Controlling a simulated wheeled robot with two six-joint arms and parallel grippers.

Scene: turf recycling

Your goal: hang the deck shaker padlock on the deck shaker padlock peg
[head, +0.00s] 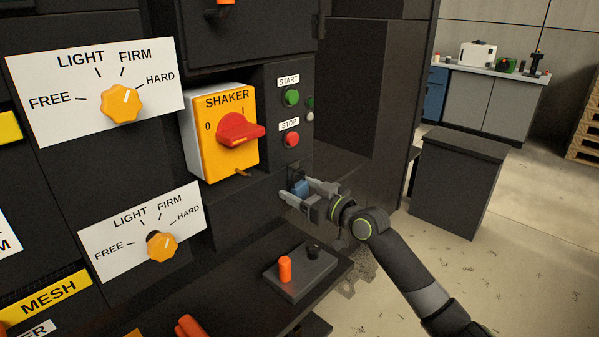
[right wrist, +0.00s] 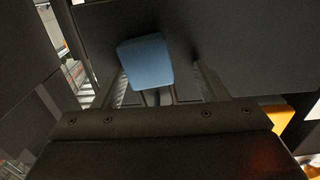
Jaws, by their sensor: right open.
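The blue padlock (head: 301,187) is at the dark machine panel, below the red STOP button. It also shows in the right wrist view (right wrist: 146,62), between the two fingers, with a pale shackle-like part toward the palm. My right gripper (head: 297,193) is open around the padlock, one finger on each side. The gripper's fingers also show in the right wrist view (right wrist: 160,82). I cannot make out the padlock peg, nor whether the padlock hangs on it. My left gripper is not in view.
The yellow SHAKER switch box (head: 222,140) with its red handle stands out left of the gripper.

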